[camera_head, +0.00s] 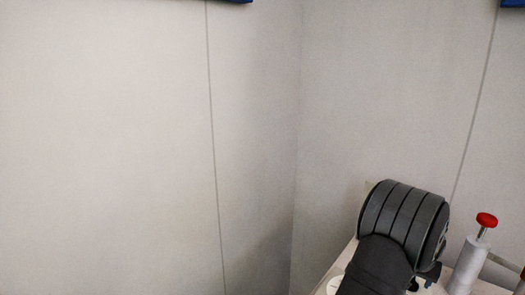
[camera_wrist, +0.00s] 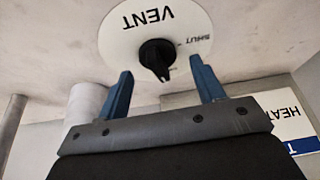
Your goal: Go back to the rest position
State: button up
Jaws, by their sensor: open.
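In the wrist view, my gripper (camera_wrist: 161,65) is open, with its two blue fingers spread wide and nothing held between them. A black knob (camera_wrist: 156,55) on a white round plate (camera_wrist: 118,25) shows beyond the fingertips, between them in the picture. The plate reads "VENT" and "SHUT", upside down in this view. I see no finger touching the knob, but the exact distance is hard to tell. In the head view, my gripper's fingers cannot be made out.
In the head view, a grey-white cylinder (camera_head: 466,268) with a red-topped stem (camera_head: 487,220) stands at the lower right. Pale panelled walls (camera_head: 110,140) meet in a corner; the left and middle are clear. In the wrist view, a "HEAT" label (camera_wrist: 290,125) shows at right.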

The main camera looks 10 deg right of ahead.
jog(key=shift+n, duration=0.5)
dwell(1.3)
